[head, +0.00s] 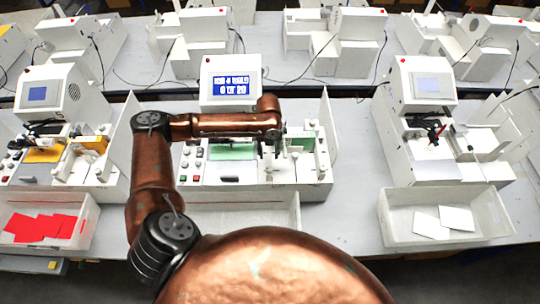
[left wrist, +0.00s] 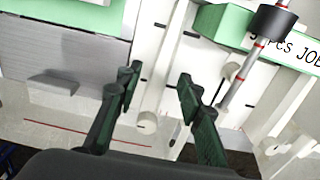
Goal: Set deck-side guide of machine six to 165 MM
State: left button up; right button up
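The machine in the middle (head: 227,172) has a lit blue screen (head: 231,82) with white text too small to read surely. My left arm reaches across it from the left, and my left gripper (head: 270,155) is over its right part. In the left wrist view the two dark green fingers (left wrist: 158,88) are apart with nothing gripped. White guide bars (left wrist: 160,55) and a small white knob (left wrist: 147,122) show beyond and between the fingers. I cannot tell which bar is the deck-side guide, nor read a scale. My right gripper is not in view.
A green block (left wrist: 225,28) with a label reading "PCS JOB" and a metal rod with a black collar (left wrist: 272,20) lie close right of the fingers. An empty-looking white tray (head: 245,212) stands in front. Similar machines stand left (head: 52,95) and right (head: 425,85).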

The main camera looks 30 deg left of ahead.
aim_at(270, 156)
pick_arm(q)
jog(key=f, duration=0.3)
jog(key=shift+w+f, duration=0.2)
jog(key=shift+f, duration=0.1)
jog(key=shift+s+f, duration=0.15)
jog(key=shift+f, duration=0.1)
jog(key=shift+c, duration=0.4)
grip_shut()
